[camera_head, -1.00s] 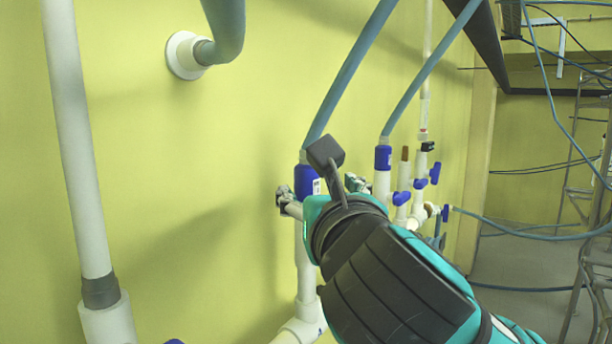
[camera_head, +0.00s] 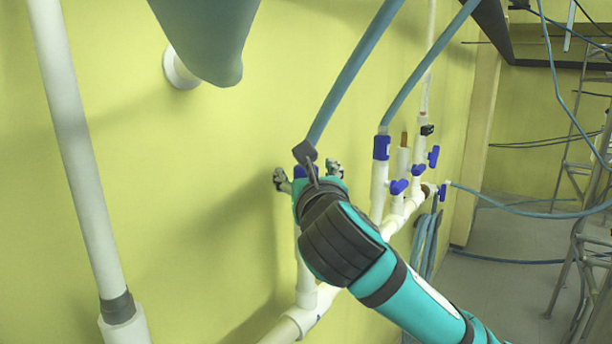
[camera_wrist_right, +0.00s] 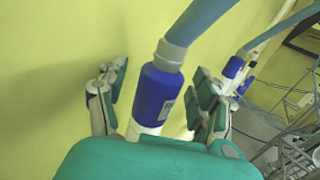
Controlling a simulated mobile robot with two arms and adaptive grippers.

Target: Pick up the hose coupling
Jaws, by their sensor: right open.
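The hose coupling is a blue fitting (camera_wrist_right: 157,95) with a white label, on an upright white pipe at the wall. A grey-blue hose (camera_head: 350,75) runs up from its pale collar. My right gripper (camera_wrist_right: 157,92) is open, with one finger on each side of the coupling in the right wrist view. Gaps show between the fingers and the blue body there. In the head view, the right gripper (camera_head: 308,174) reaches the coupling, and my wrist hides most of it. My left gripper is not in view.
Another blue-topped pipe (camera_head: 381,147) with a hose and several blue valves (camera_head: 398,187) stand to the right. A thick grey-blue pipe (camera_head: 205,35) hangs at upper left, and a tall white pipe (camera_head: 75,150) stands at left. The yellow wall is close behind.

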